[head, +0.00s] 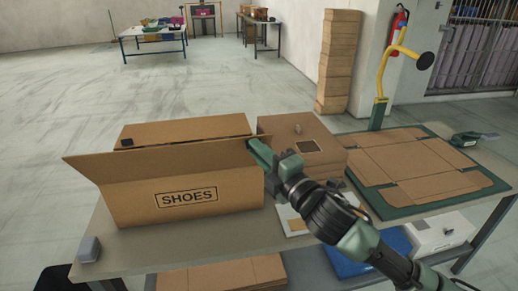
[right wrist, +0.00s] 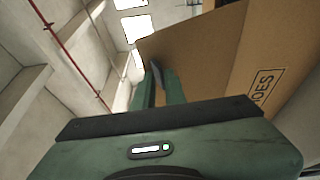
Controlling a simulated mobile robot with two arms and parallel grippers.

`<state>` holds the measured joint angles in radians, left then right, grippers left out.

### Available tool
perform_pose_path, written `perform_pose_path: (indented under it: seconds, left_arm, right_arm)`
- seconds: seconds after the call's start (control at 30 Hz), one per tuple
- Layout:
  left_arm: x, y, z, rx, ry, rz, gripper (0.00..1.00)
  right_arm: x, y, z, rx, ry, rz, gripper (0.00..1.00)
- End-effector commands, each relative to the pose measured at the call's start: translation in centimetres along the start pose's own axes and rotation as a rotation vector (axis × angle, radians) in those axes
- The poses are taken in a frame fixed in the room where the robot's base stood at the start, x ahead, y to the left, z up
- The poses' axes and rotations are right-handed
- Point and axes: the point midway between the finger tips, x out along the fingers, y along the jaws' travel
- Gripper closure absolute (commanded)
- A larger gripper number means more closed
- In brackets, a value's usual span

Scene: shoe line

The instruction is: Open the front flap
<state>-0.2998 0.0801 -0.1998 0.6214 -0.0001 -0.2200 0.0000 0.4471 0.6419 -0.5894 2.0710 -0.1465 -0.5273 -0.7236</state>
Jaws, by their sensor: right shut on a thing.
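The brown cardboard box marked SHOES (head: 185,208) stands on the table at the left of the head view. Its front flap (head: 150,167) stands up from the front wall and leans outward, toward me. My right gripper (head: 251,144) is shut on the flap's right end, near its top corner. In the right wrist view the fingers (right wrist: 161,80) pinch the edge of the flap (right wrist: 195,55), and part of the SHOES print shows. The inside of the box is hidden behind the flap. My left gripper is not in view.
A closed brown box (head: 297,130) stands just right of the SHOES box. A flat cardboard blank (head: 420,165) lies on a green board farther right. A small grey block (head: 89,249) sits at the table's left front corner. Stacked boxes (head: 338,60) stand on the floor behind.

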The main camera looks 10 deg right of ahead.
Motion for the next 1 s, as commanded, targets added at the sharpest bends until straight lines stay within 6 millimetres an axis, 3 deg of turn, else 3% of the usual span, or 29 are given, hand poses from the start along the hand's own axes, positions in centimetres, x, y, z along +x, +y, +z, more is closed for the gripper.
perform_pose_path:
  seconds: [0.03,0.2,0.23,0.27,0.8,1.0]
  left_arm:
    - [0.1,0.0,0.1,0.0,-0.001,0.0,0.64]
    - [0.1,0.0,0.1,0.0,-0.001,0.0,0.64]
    - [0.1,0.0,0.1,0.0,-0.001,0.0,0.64]
    - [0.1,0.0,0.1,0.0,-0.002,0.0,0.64]
    - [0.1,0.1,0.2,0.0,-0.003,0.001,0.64]
    - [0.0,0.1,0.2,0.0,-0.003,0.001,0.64]
  right_arm:
    - [0.0,-1.3,0.1,0.009,-0.005,-0.028,1.0]
    - [0.0,-1.4,0.0,0.01,-0.004,-0.028,1.0]
    - [0.0,-1.4,0.1,0.01,-0.004,-0.029,0.8]
    - [0.0,-1.3,0.1,0.009,-0.005,-0.028,0.73]
    - [-0.1,-0.8,0.1,0.004,-0.003,-0.017,0.73]
    - [-2.2,-0.8,0.1,0.002,-0.004,-0.018,0.73]
